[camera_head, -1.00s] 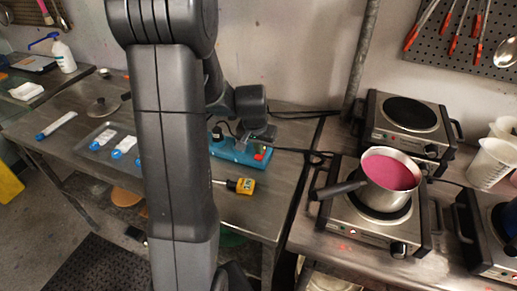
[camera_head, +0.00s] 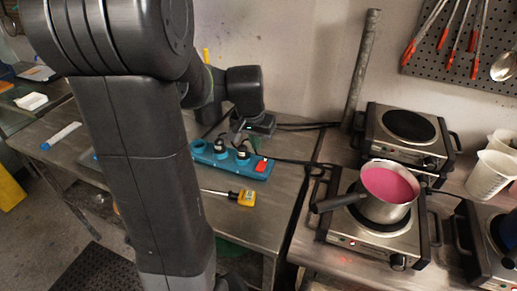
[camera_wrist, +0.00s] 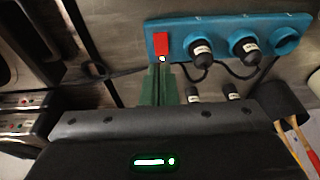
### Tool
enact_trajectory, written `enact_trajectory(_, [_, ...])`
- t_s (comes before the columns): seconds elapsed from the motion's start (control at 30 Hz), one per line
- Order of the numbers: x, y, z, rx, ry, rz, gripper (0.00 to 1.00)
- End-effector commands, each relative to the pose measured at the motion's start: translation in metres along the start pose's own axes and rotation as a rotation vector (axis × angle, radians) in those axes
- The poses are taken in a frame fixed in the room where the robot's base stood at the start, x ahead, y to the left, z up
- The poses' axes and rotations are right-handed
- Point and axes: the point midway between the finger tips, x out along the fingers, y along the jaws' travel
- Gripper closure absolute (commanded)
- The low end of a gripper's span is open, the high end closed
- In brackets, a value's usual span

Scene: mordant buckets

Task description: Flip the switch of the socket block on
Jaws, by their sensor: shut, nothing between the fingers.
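The blue socket block (camera_head: 210,157) lies on the metal table left of the hotplates. Its red switch (camera_head: 262,166) is at the right end. In the wrist view, the block (camera_wrist: 220,28) runs across the top, with the red switch (camera_wrist: 161,42) near its left end. A small bright white spot shows at the switch's lower edge. My gripper (camera_wrist: 161,72) is shut and empty, its green fingers pointing at that lower edge; I cannot tell whether they touch it. In the head view, my gripper is mostly hidden behind my arm's end, just behind the block.
Black plugs (camera_wrist: 201,49) sit in the block, with cables trailing. A yellow-handled tool (camera_head: 244,197) lies in front. To the right, a pot of pink liquid (camera_head: 388,186) stands on a hotplate (camera_head: 345,228), its handle pointing left. A metal pipe (camera_head: 361,70) rises behind.

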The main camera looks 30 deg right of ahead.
Motion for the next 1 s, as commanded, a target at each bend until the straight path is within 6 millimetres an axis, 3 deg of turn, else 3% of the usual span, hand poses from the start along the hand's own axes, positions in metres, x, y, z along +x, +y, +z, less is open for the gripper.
enact_trajectory(0.23, [-0.022, 0.000, 0.005, 0.001, 0.001, -0.001, 1.00])
enact_trajectory(0.63, [-0.025, 0.000, 0.006, 0.001, 0.000, 0.000, 1.00])
enact_trajectory(0.87, [-0.013, 0.000, 0.004, 0.001, -0.003, 0.001, 1.00])
enact_trajectory(1.0, [0.005, 0.000, -0.001, 0.001, -0.005, 0.001, 1.00])
